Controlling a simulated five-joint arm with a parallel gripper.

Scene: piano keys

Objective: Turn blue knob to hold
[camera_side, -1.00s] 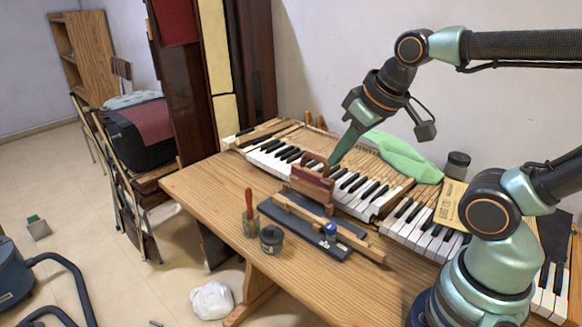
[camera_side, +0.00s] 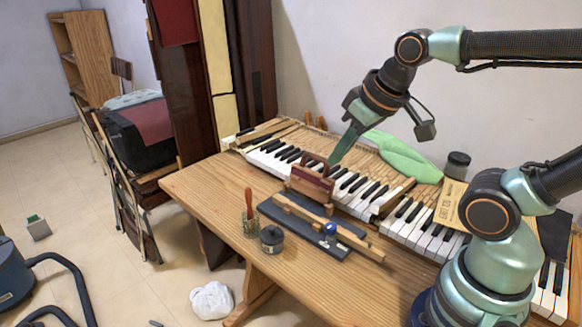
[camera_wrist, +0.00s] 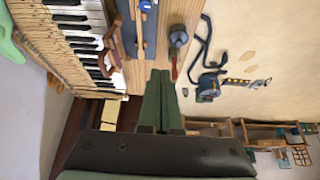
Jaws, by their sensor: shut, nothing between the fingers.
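The blue knob (camera_side: 331,229) stands at the right part of a dark board (camera_side: 345,246) on the wooden table. A wooden bar lies along the board beside it. In the wrist view the blue knob (camera_wrist: 145,6) shows at the top edge. My gripper (camera_side: 334,162) is shut and empty, its green fingers pointing down near a red-brown block with a handle (camera_side: 312,184); I cannot tell whether they touch. It is apart from the knob, farther back over the keys. In the wrist view my gripper (camera_wrist: 160,74) shows shut fingers.
Piano keys (camera_side: 352,190) run along the back of the table, with a green cloth (camera_side: 405,160) behind. A dark jar (camera_side: 271,239) and a cup with a red-handled tool (camera_side: 250,228) stand left of the board. The front tabletop (camera_side: 330,290) is clear.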

